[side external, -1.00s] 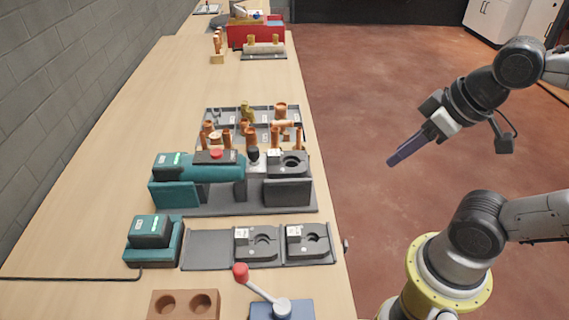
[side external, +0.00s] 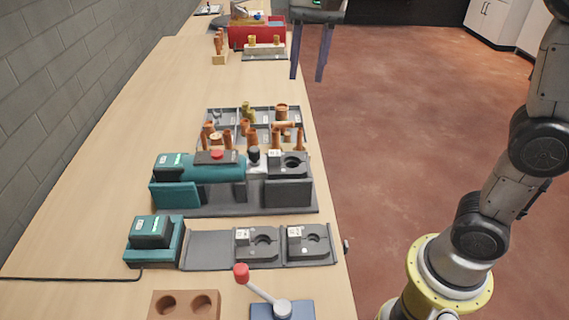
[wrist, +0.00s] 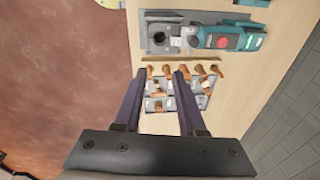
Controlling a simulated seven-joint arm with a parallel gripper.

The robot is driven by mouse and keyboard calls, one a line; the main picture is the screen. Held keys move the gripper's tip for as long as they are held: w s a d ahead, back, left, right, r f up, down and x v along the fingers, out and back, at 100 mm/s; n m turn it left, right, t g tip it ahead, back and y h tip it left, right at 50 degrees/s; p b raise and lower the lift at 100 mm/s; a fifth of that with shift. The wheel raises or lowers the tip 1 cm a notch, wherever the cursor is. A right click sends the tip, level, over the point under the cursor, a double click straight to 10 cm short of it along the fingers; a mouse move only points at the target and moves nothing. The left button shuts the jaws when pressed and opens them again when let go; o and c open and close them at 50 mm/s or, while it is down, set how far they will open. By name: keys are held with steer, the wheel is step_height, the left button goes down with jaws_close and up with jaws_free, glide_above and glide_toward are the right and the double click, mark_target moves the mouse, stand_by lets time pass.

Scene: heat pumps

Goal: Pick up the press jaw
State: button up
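Two dark grey press jaws, a left one (side external: 250,250) and a right one (side external: 313,246), each with a round notch and a white label, lie side by side on a flat grey tray (side external: 208,249). A similar notched jaw (side external: 294,172) sits at the right end of the teal press tool (side external: 215,172). This tool (wrist: 222,38) and its jaw end (wrist: 157,42) also show at the top of the wrist view. My gripper (side external: 308,78) is high above the bench's right edge, apart from all jaws. Its long purple fingers are spread and empty, also in the wrist view (wrist: 157,76).
A divided tray of copper fittings (side external: 210,114) stands behind the tool. A teal charger (side external: 152,240) is left of the jaw tray. A red-knobbed lever (side external: 262,287) and a brown two-hole block (side external: 184,305) are in front. The bench's left side is mostly clear.

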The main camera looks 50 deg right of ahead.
steer(key=w+a+f+g, duration=0.1)
steer(key=w+a+f, duration=0.2)
steer(key=w+f, duration=0.15)
glide_above(274, 153)
steer(key=shift+n, duration=0.3)
steer(key=f, duration=0.8)
steer(key=shift+w+d+f, duration=0.1)
steer(key=shift+d, duration=0.15)
steer(key=shift+a+f, duration=0.2)
steer(key=shift+f, duration=2.8)
jaws_close()
steer(key=shift+r, duration=0.15)
